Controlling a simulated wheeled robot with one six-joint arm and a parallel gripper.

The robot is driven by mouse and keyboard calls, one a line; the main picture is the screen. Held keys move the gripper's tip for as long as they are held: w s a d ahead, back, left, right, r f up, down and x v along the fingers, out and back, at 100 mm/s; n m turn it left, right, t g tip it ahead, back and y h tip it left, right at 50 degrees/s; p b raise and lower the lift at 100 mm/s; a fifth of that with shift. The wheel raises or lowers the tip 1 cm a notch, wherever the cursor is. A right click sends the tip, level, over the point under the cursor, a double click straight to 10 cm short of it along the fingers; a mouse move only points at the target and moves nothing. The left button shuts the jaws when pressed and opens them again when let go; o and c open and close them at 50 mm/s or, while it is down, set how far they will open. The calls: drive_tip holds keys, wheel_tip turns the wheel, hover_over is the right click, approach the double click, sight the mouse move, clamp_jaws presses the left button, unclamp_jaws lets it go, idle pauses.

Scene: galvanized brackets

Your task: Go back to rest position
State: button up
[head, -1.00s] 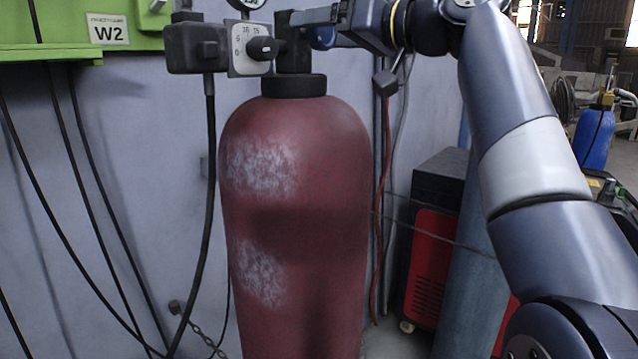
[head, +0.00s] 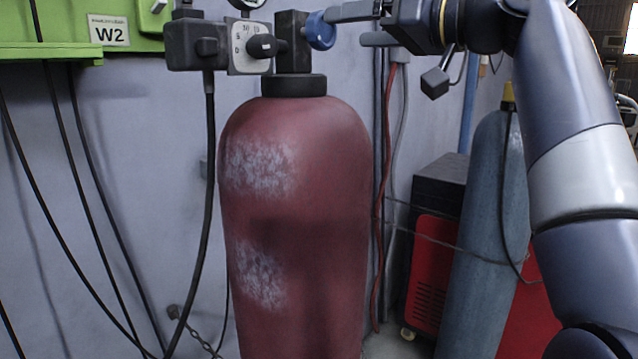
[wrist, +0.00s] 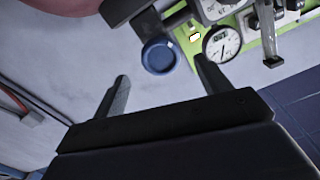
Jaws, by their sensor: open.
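My gripper (head: 352,27) is in the upper middle of the head view, just right of the cylinder's valve. In the wrist view my gripper (wrist: 160,92) has its two fingers spread wide with nothing between them. A blue round valve knob (head: 320,31) sits on the right side of the black valve block (head: 293,42). The blue knob (wrist: 158,56) also shows in the wrist view, beyond the fingertips and apart from them. The valve tops a large dark red gas cylinder (head: 295,185) with two pale scuffed patches.
A black regulator (head: 192,46) with a hanging hose is left of the valve. A round gauge (wrist: 222,42) shows in the wrist view. A green W2 panel (head: 60,45) is at upper left. A grey-blue cylinder (head: 478,230) and a red-black machine (head: 433,260) stand right.

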sight(328, 29)
drive_tip(key=p+x, duration=0.1)
drive_tip(key=x, duration=0.5)
drive_tip(key=shift+r+p, duration=0.15)
drive_tip(key=shift+p, duration=0.15)
drive_tip(key=shift+w+a, duration=0.25)
drive_tip(key=shift+a, duration=0.1)
drive_tip(key=m+p, duration=0.1)
drive_tip(key=m, duration=0.2)
drive_tip(key=shift+s+d, duration=0.1)
drive_tip(key=shift+m+p, duration=0.4)
drive_tip(key=shift+m, duration=0.6)
drive_tip(key=m+p, duration=0.2)
drive_tip(key=m, duration=0.3)
drive_tip(key=shift+m, duration=0.4)
drive_tip(key=m+p, duration=0.3)
drive_tip(key=m, duration=0.2)
drive_tip(key=shift+m, duration=0.3)
drive_tip(key=m+p, duration=0.2)
drive_tip(key=m, duration=0.3)
drive_tip(key=shift+m+p, duration=0.3)
drive_tip(key=shift+p, duration=0.1)
